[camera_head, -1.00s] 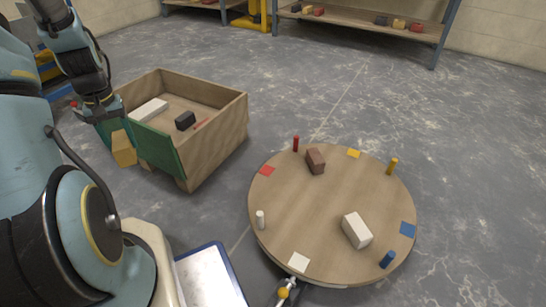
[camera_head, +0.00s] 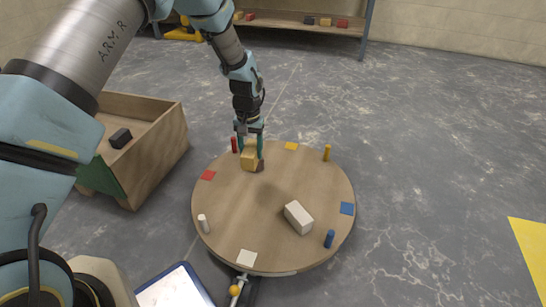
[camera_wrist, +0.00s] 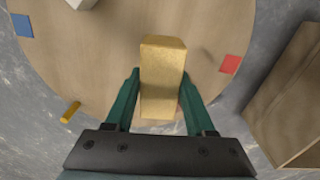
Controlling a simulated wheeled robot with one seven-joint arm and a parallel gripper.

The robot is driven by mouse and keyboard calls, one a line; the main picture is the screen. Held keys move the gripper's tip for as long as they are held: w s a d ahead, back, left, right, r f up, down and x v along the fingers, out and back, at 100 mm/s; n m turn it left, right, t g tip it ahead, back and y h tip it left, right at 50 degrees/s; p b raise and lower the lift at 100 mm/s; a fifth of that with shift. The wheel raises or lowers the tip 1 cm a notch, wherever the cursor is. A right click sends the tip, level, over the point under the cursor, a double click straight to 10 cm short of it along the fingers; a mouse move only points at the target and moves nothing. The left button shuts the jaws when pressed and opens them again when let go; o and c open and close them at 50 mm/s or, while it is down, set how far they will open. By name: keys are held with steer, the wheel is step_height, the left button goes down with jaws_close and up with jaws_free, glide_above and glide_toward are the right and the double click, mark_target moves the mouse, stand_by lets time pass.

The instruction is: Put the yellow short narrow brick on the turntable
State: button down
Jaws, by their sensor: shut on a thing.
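The yellow brick (camera_head: 249,159) is held between the teal fingers of my gripper (camera_head: 250,147), above the far part of the round wooden turntable (camera_head: 255,215). In the wrist view the yellow brick (camera_wrist: 162,75) fills the middle between my two fingers (camera_wrist: 160,98), with the turntable (camera_wrist: 100,45) below it. A shadow on the board suggests the brick is in the air. A white brick (camera_head: 298,217) lies on the near right part.
Pegs stand near the turntable's rim: red (camera_head: 234,145), yellow (camera_head: 326,153), blue (camera_head: 329,239) and white (camera_head: 203,224). Coloured squares lie there too, including a yellow one (camera_head: 291,146). A wooden crate (camera_head: 160,150) with a black brick (camera_head: 120,138) stands left. The turntable's middle is clear.

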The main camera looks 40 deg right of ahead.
steer(key=s+d+f+m, duration=0.1)
steer(key=s+d+f, duration=0.1)
steer(key=s+d, duration=0.3)
steer(key=f+b, duration=0.3)
steer(key=f, duration=0.1)
steer(key=f+b, duration=0.4)
steer(key=f, duration=0.1)
steer(key=shift+s+a+f, duration=0.15)
steer(key=shift+s+f, duration=0.05)
steer(key=shift+f, duration=0.6)
steer(key=shift+f+b, duration=0.4)
steer(key=shift+f, duration=0.1)
steer(key=shift+c, duration=0.8)
jaws_free()
step_height(320, 180, up, 11)
steer(key=p, duration=0.4)
